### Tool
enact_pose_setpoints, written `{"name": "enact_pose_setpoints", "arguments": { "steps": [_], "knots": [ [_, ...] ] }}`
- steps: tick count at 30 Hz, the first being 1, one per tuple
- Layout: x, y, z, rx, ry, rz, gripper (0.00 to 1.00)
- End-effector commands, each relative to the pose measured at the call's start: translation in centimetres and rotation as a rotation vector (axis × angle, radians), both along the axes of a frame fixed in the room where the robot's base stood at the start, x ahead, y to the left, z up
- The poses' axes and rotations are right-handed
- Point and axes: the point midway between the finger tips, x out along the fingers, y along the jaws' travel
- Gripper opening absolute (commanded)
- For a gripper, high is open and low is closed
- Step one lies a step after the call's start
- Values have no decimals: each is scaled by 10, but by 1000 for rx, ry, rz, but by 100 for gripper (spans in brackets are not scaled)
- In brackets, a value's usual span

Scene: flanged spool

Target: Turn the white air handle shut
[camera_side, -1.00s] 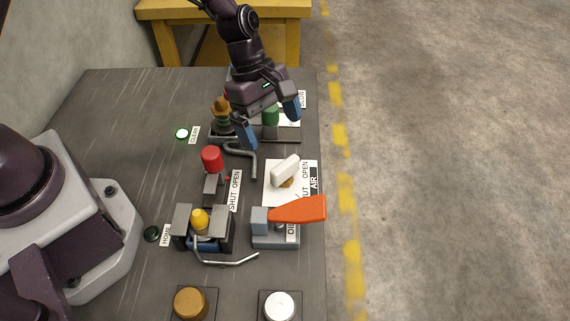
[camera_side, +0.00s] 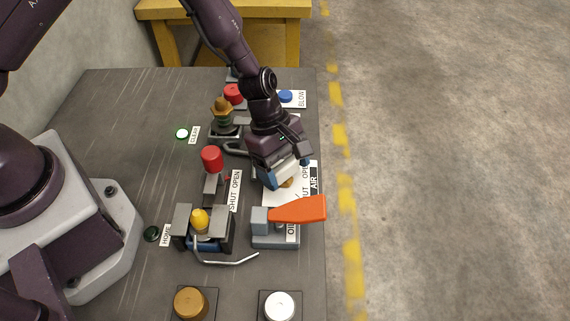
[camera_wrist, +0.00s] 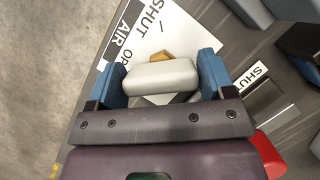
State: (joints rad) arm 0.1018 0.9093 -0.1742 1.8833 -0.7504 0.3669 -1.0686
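The white air handle (camera_wrist: 160,76) is a short rounded bar on a brass stem (camera_wrist: 160,56), beside the AIR label plate (camera_wrist: 150,33) marked SHUT and OPEN. In the wrist view, my gripper (camera_wrist: 163,76) has one blue finger beside each end of the handle. The fingers are wide apart, with the handle between them; I cannot tell whether they touch it. In the side view, my gripper (camera_side: 287,168) is low over the air valve and largely hides the handle.
An orange oil lever (camera_side: 298,209) is just in front of the air valve. A red knob (camera_side: 211,158) and a yellow-topped clamp fixture (camera_side: 200,222) stand to the left. A blue button (camera_side: 285,96) is behind. The panel's right edge is close by.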

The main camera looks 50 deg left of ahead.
Motion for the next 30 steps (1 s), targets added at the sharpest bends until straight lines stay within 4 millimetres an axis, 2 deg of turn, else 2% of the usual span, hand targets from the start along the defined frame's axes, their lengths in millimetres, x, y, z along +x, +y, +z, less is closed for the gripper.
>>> {"name": "enact_pose_setpoints", "arguments": {
  "steps": [1, 3, 4, 17, 30],
  "knots": [
    [0, 0, 0, 0, 0, 0, 64],
    [0, 0, 0, 0, 0, 0, 48],
    [0, 0, 0, 0, 0, 0, 46],
    [0, 1, 0, 1, 0, -90, 47],
    [0, 1, 1, 1, 0, -462, 47]
  ]
}}
